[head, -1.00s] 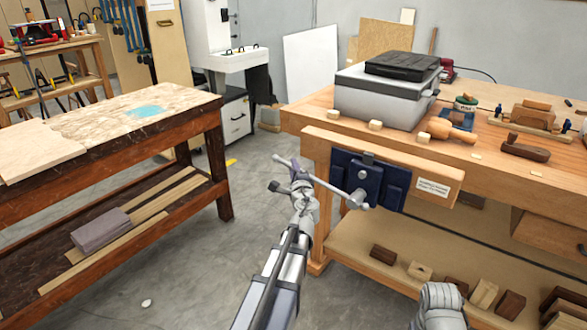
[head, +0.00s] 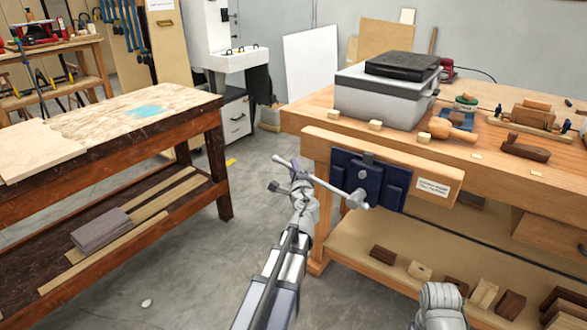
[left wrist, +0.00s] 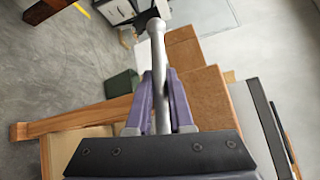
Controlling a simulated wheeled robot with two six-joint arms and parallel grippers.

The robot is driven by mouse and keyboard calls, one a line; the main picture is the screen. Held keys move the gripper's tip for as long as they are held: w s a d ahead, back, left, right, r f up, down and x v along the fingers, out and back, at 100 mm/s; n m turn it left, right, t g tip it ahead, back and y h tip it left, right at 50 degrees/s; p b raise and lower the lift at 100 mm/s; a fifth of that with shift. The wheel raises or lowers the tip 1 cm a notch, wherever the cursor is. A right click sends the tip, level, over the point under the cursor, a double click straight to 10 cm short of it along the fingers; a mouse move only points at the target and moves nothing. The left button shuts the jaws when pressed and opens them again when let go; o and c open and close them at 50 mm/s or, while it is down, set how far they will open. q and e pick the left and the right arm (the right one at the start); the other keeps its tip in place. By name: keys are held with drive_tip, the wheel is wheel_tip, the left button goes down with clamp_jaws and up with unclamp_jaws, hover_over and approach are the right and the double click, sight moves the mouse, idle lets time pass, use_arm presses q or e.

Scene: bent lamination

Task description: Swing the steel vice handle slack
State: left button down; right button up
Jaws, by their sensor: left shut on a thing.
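The steel vice handle (head: 335,190) is a thin grey bar at the dark blue vice (head: 366,180) on the front of the right-hand workbench. It slants down to the right in the head view, to a rounded end at the vice. My left gripper (head: 302,181) is at the left part of the handle. In the left wrist view the bar (left wrist: 158,65) with its ball end runs between the purple fingers of my left gripper (left wrist: 160,95), which is shut on it. The fingers hide part of the bar. My right gripper is out of view; only part of my right arm shows.
The workbench (head: 310,118) carries a grey case (head: 385,95), a mallet (head: 450,130) and wooden planes. Wood blocks lie on its lower shelf. A second table (head: 100,130) stands at the left, with open floor (head: 255,200) between them.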

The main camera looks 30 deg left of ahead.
use_arm(q)
drive_tip(key=d+f+n+g+h+b, duration=0.35)
drive_tip(key=f+n+h+b, duration=0.2)
drive_tip(key=f, duration=1.15)
drive_tip(key=d+f+n+h+b, duration=0.2)
drive_tip(key=d+f+h, duration=0.2)
drive_tip(key=d, duration=0.5)
drive_tip(key=s+d+f+n+h+b, duration=0.1)
drive_tip(key=d+f+n+h+b, duration=0.1)
drive_tip(key=d, duration=0.7)
drive_tip(key=shift+s+f+g+h+b, duration=0.25)
drive_tip(key=shift+f+g+h+b, duration=0.3)
drive_tip(key=shift+f+h, duration=0.6)
drive_tip(key=shift+r, duration=0.1)
drive_tip(key=c, duration=0.8)
unclamp_jaws()
drive_tip(key=shift+s, duration=0.1)
